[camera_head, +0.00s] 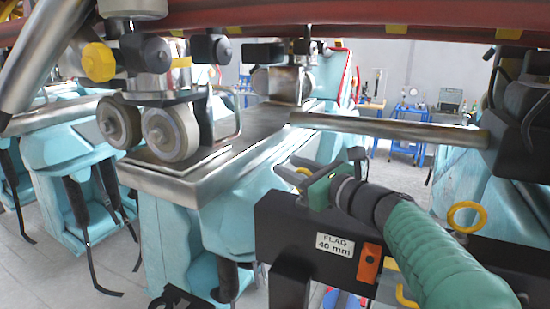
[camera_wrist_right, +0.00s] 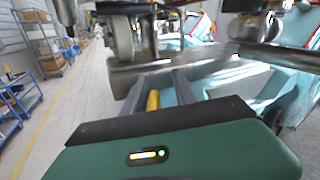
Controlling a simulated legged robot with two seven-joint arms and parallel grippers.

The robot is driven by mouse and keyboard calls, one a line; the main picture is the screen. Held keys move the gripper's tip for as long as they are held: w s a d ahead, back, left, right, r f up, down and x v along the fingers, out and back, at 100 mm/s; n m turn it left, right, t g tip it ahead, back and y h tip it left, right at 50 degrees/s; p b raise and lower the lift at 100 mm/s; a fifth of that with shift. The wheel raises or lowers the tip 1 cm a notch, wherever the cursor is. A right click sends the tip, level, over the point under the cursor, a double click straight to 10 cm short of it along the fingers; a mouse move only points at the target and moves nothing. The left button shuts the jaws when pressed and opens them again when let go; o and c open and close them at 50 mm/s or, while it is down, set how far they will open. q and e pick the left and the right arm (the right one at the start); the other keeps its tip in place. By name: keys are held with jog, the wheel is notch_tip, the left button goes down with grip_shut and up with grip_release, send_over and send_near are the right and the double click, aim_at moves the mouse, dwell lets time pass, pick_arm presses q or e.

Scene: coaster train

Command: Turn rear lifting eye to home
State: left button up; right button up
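A yellow ring-shaped eye (camera_head: 466,217) stands at the right of the black beam (camera_head: 285,225), behind my green-sleeved right arm. My right gripper (camera_head: 298,165) is at the beam's upper edge, well left of that ring, with its fingers pointing away. A small yellow piece (camera_head: 305,172) shows beside its fingers. In the right wrist view, my right gripper (camera_wrist_right: 155,88) has its two dark fingers apart. A yellow piece (camera_wrist_right: 153,100) shows in the gap, nearer the left finger; contact cannot be told. I cannot tell which yellow part is the rear lifting eye. My left gripper is not in view.
The beam bears a "FLAG 40 mm" label (camera_head: 335,245) and an orange tag (camera_head: 369,263). A metal bar (camera_head: 390,128) crosses above my gripper. Wheels (camera_head: 172,133), a yellow knob (camera_head: 98,62) and teal seats (camera_head: 65,135) crowd the left. A red rail (camera_head: 270,14) runs overhead.

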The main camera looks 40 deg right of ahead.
jog(key=shift+s+a+r, duration=0.1)
jog(key=shift+a+r, duration=0.15)
jog(key=shift+a, duration=0.15)
jog(key=shift+s+a+r, duration=0.1)
jog(key=shift+s+a, duration=0.05)
jog(key=shift+s, duration=0.1)
jog(key=shift+s+a+r, duration=0.1)
jog(key=shift+s, duration=0.25)
jog(key=shift+c, duration=1.2)
jog(key=shift+d, duration=0.45)
grip_shut()
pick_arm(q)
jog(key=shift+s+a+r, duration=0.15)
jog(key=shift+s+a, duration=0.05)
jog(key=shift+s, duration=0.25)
pick_arm(e)
jog(key=shift+w+a+f, duration=0.15)
jog(key=shift+w+f, duration=0.05)
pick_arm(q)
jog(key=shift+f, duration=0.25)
